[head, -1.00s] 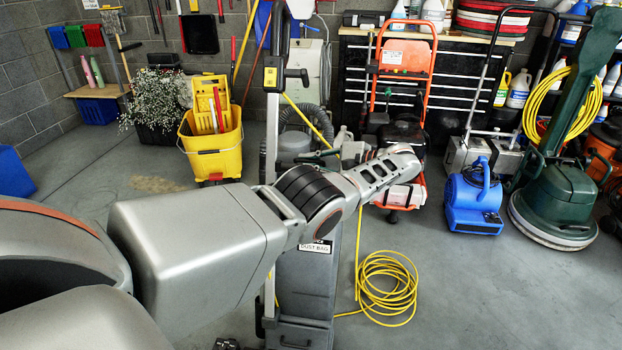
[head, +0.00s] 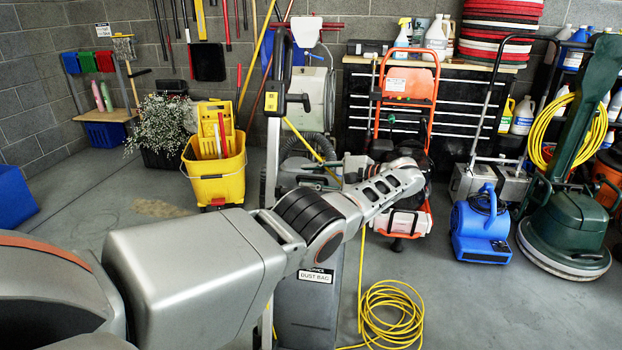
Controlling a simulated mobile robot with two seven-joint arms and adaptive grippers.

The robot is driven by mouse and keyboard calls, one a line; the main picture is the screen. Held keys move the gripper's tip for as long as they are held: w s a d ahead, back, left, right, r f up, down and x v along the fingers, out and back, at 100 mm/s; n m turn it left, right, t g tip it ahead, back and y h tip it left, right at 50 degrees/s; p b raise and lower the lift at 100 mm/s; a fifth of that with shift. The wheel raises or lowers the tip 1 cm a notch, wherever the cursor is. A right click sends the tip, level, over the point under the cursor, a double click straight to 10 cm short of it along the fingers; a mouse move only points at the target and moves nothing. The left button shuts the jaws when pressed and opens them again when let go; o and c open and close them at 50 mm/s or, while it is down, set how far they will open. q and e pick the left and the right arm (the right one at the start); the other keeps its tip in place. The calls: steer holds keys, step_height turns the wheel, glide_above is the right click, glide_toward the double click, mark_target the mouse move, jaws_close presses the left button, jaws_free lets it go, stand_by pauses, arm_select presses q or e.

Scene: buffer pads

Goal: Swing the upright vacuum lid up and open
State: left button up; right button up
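The upright vacuum stands in the middle of the head view. Its grey body (head: 305,312) carries a "DUST BAG" label, and a tall pole with a black loop handle (head: 281,50) rises on its left. The body's top, where a lid could be, is hidden behind my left arm, so I cannot tell how the lid stands. My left arm crosses from the left in front of the vacuum. Its far end, with my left gripper (head: 408,176), lies right of the pole, past the body's top. Its fingers cannot be made out clearly. My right gripper is not in view.
A yellow mop bucket (head: 214,170) stands left, behind my arm. A coiled yellow cord (head: 391,312) lies on the floor right of the vacuum. The front right floor is clear.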

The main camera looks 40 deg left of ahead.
arm_select(q)
steer(key=shift+f, duration=0.2)
step_height(320, 180, up, 10)
steer(key=shift+r, duration=0.1)
stand_by(0.5)
